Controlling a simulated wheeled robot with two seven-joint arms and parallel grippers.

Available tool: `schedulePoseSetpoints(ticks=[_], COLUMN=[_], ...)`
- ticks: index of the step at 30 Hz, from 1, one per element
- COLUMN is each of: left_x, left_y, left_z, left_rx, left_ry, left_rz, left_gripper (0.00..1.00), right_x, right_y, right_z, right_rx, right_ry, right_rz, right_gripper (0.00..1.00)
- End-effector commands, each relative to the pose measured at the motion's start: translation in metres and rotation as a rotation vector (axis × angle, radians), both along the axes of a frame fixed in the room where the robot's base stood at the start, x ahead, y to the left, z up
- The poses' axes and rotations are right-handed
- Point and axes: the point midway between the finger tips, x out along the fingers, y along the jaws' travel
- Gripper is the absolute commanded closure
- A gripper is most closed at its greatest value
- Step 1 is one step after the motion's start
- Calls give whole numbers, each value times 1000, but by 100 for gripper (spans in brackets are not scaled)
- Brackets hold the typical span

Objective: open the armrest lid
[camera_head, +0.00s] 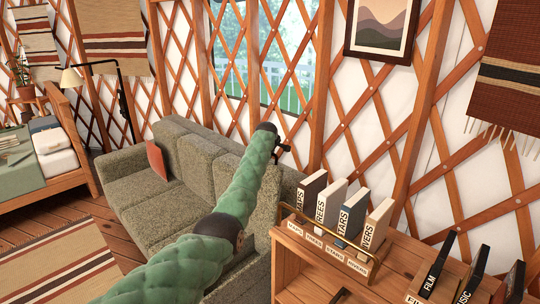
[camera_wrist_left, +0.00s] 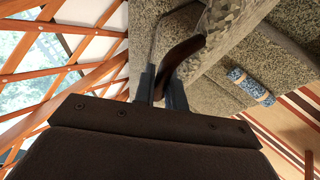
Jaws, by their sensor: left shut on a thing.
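The grey-green sofa (camera_head: 150,180) stands against the lattice wall, and its right end is largely hidden behind my left arm. My left gripper (camera_head: 283,148) is above that right end. In the left wrist view, my left gripper's fingers (camera_wrist_left: 163,90) are closed on a dark brown strap-like tab (camera_wrist_left: 183,57). The tab runs up beside a padded grey-green piece (camera_wrist_left: 232,12), which appears to be the armrest lid. I cannot tell clearly how far the lid is raised. My right gripper is out of view.
A wooden bookcase (camera_head: 286,267) with several upright books stands close at the right of the sofa. A red cushion (camera_head: 157,161) rests on the sofa. A blue-and-white patterned roll (camera_wrist_left: 250,87) lies by the upholstery. A striped rug (camera_head: 60,260) covers the floor.

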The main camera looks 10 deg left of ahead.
Motion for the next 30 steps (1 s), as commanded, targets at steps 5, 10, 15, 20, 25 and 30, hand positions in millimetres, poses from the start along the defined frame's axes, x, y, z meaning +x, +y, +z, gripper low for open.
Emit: schedulePoseSetpoints(ticks=[5, 10, 15, 20, 25, 30], left_x=[0, 0, 0, 0, -4, -13], left_y=[0, 0, 0, 0, 0, 0], left_z=[1, 0, -1, -1, 2, 14], left_rx=[-1, -1, -1, 0, -1, -1], left_ry=[-1, -1, 0, 1, 1, -2], left_rz=[0, 0, 1, 0, -1, 1], left_gripper=[100, 68, 66, 66, 66, 66], right_x=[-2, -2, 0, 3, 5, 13], right_y=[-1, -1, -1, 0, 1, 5], right_z=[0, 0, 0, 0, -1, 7], right_rx=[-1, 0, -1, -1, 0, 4], right_ry=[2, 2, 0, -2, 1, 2], right_rz=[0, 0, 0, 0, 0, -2], right_gripper=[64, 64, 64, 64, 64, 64])
